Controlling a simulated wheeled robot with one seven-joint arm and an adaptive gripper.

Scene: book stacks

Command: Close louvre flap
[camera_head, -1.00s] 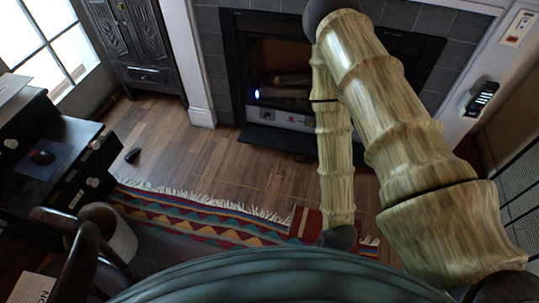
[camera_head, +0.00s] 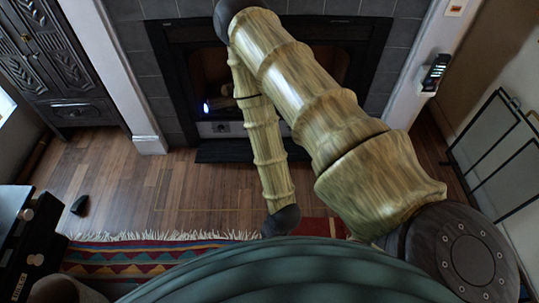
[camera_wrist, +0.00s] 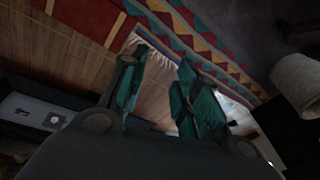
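I cannot make out a louvre flap in either view. My gripper (camera_wrist: 156,85) shows in the wrist view with its two teal fingers apart and nothing visible between them, so it is open. The floor and a patterned rug (camera_wrist: 180,25) lie beyond the fingers. In the head view my bamboo-textured arm crosses the middle and hides part of the fireplace (camera_head: 170,85). The gripper itself is not visible there.
A carved dark cabinet (camera_head: 75,75) stands at the left. A dark desk unit (camera_head: 22,250) is at lower left. A folding screen (camera_head: 505,165) stands at the right. The rug (camera_head: 120,260) lies in front. Wood floor (camera_head: 150,195) before the fireplace is mostly clear.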

